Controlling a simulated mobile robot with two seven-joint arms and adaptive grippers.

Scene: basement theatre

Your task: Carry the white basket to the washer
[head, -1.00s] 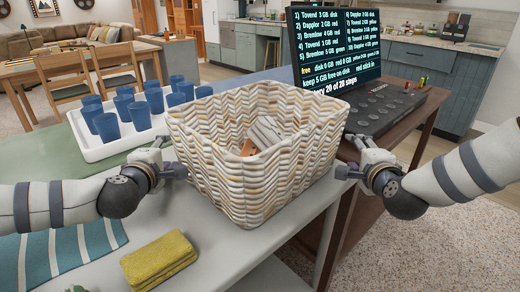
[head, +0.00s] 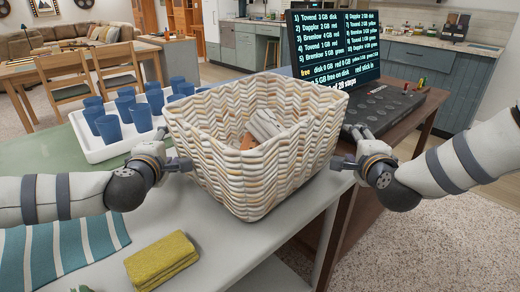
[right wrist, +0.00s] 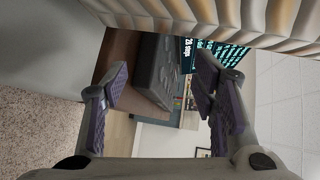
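The white woven basket (head: 240,170) is in the middle of the head view, at the table's near edge. It holds a rolled grey-white item (head: 266,124) and something orange-brown (head: 248,141). My left gripper (head: 186,164) is at the basket's left wall and my right gripper (head: 340,162) at its right wall. The right wrist view shows the right fingers (right wrist: 165,98) spread with nothing between them, and the basket wall (right wrist: 220,22) across the top. The left fingers are too small to judge. Whether the basket bottom touches the table is unclear. I cannot identify a washer.
A white tray (head: 93,152) with several blue cups stands left of the basket. A yellow cloth (head: 160,262) and striped towel (head: 60,249) lie in front. A dark console (head: 375,112) with a screen (head: 335,45) is behind right. Carpet (head: 440,240) is open at right.

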